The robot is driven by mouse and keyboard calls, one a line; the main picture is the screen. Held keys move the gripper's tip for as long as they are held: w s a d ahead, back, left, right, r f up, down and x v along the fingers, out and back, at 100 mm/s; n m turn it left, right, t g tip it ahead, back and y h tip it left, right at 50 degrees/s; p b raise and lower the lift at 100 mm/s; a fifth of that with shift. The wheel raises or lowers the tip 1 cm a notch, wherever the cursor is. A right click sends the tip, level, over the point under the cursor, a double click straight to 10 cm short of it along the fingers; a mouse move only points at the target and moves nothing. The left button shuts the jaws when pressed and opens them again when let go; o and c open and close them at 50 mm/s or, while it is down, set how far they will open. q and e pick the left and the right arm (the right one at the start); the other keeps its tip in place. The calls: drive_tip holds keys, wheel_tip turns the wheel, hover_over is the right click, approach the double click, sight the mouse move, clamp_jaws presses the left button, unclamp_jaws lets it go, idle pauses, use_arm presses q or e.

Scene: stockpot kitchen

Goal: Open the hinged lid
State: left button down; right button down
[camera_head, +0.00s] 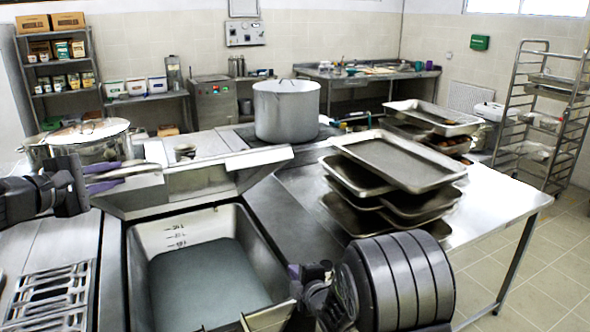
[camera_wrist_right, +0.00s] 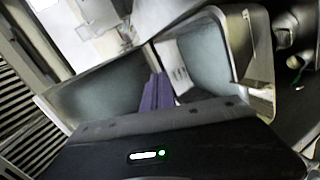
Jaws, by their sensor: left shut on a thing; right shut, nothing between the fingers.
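The hinged lid (camera_head: 205,180) is a steel panel standing raised and tilted along the back edge of a rectangular basin (camera_head: 262,250). The basin is uncovered and holds grey-green liquid; level marks show on its inner wall. My left gripper (camera_head: 120,176) is at the lid's left end, its fingers shut on the lid there; the exact contact is hard to see. My right gripper (camera_head: 298,272) is at the basin's front right, apart from the lid. In the right wrist view its purple fingers (camera_wrist_right: 157,92) are together and empty, with the basin (camera_wrist_right: 198,62) beyond.
Stacked steel trays (camera_head: 400,165) stand on the table (camera_head: 490,200) to the right. A large stockpot (camera_head: 287,110) stands behind the lid. A lidded pot (camera_head: 88,135) is behind my left gripper. A grate (camera_head: 50,298) lies at the front left.

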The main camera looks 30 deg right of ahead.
use_arm(q)
drive_tip(key=shift+f, duration=0.1)
use_arm(e)
drive_tip(key=d+r+n+t, duration=0.3)
drive_tip(key=r+n, duration=0.6)
drive_tip(key=n, duration=0.1)
drive_tip(key=d+r+n+t+y, duration=0.1)
drive_tip(key=d+r+n+t, duration=0.1)
drive_tip(key=r+n, duration=0.6)
drive_tip(key=d+n, duration=0.1)
drive_tip(key=n, duration=0.2)
drive_tip(key=shift+w+r+t, duration=0.3)
drive_tip(key=shift+r+t, duration=0.1)
drive_tip(key=shift+d, duration=0.1)
drive_tip(key=w+r, duration=0.5)
drive_tip(key=w, duration=0.7)
